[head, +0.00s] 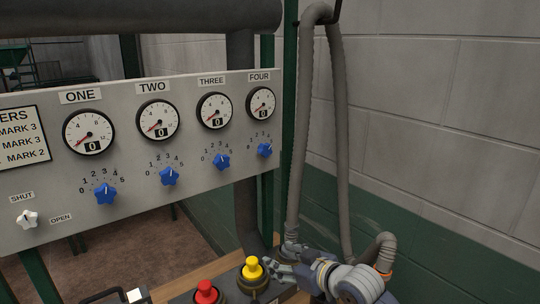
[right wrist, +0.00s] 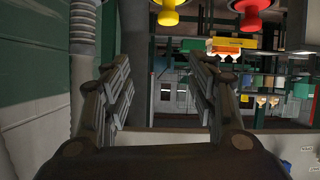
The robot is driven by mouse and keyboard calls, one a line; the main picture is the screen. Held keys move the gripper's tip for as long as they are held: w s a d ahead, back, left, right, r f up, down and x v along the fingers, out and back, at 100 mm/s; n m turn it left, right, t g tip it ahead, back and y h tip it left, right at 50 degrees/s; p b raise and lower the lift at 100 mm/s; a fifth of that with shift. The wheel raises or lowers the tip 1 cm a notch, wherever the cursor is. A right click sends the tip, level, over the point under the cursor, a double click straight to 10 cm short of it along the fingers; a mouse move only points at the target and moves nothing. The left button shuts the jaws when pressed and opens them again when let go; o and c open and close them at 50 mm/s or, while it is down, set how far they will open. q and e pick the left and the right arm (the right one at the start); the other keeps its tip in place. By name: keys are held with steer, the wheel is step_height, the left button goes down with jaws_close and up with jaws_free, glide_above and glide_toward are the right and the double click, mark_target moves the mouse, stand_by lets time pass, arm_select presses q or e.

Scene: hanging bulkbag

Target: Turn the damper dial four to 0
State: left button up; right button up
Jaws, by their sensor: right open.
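The damper dial under the label FOUR is a blue star-shaped knob (head: 265,150) at the right end of the grey panel (head: 225,185). Its pointer is too small to read against the number scale. The gauge above it (head: 261,103) shows 0 in its window. My right gripper (head: 272,271) is low in the head view, below the panel and apart from the dial, beside the yellow button. In the right wrist view its two fingers (right wrist: 163,82) are spread with nothing between them. My left gripper is not seen.
A yellow button (head: 252,269) and a red button (head: 206,292) stand below the panel. Dials ONE (head: 105,194), TWO (head: 169,176) and THREE (head: 221,162) sit left of dial four. Grey hoses (head: 341,130) hang right of the panel. Space directly before dial four looks clear.

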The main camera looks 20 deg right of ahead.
steer(key=w+d+r+t+y, duration=0.1)
steer(key=w+d+r, duration=0.15)
steer(key=r, duration=0.35)
steer(key=w+d+r+t, duration=0.1)
steer(key=w+r+t, duration=0.15)
steer(key=r, duration=0.35)
steer(key=t+y, duration=0.1)
glide_toward(267, 153)
steer(key=shift+n, duration=0.3)
steer(key=p+x, duration=0.3)
steer(key=x, duration=0.4)
steer(key=shift+r+p, duration=0.1)
steer(key=shift+p, duration=0.25)
steer(key=shift+x, duration=0.85)
steer(key=shift+d, duration=0.1)
steer(key=c, duration=1.1)
